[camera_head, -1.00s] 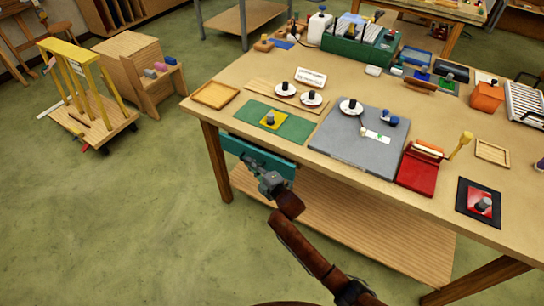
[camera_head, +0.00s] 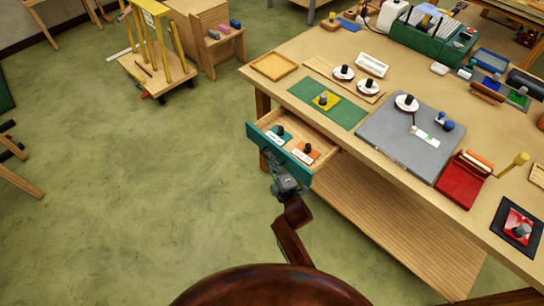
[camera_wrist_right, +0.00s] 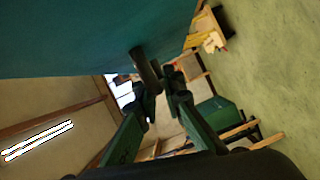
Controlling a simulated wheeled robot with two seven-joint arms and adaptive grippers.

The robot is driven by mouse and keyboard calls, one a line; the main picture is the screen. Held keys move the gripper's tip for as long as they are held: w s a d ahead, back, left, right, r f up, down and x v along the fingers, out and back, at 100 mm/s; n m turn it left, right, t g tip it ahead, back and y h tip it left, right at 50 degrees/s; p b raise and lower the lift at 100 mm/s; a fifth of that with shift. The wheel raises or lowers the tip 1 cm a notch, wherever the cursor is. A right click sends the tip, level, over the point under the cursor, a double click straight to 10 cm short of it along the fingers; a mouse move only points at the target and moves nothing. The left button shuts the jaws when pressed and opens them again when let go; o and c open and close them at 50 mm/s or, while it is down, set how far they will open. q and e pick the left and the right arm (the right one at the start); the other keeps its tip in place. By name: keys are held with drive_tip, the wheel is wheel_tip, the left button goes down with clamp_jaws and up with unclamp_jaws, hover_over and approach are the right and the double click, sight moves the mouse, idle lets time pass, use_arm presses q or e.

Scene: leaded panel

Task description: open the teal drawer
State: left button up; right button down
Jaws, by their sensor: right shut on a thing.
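The teal drawer (camera_head: 254,138) hangs under the near left edge of the workbench and stands pulled out, with its wooden inside showing. A teal piece (camera_head: 279,133) and an orange piece (camera_head: 306,151), each with a dark knob and a white label, lie in it. My right gripper (camera_head: 272,166) is at the drawer's front, shut on its handle. In the right wrist view the teal drawer front (camera_wrist_right: 70,40) fills the upper left, and the dark handle (camera_wrist_right: 146,68) sits between the fingers of my right gripper (camera_wrist_right: 163,90). My left gripper is not in view.
The workbench (camera_head: 300,62) holds a green mat (camera_head: 345,115), a grey board (camera_head: 385,140), a red box (camera_head: 462,182) and a wooden tray (camera_head: 274,66). A yellow-posted cart (camera_head: 158,75) stands at back left. The floor left of the drawer is clear.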

drive_tip(key=c, duration=2.5)
unclamp_jaws()
drive_tip(key=o, duration=0.5)
drive_tip(key=shift+c, duration=0.2)
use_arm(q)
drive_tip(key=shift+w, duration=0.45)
use_arm(e)
drive_tip(key=v, duration=1.2)
drive_tip(key=shift+f, duration=0.1)
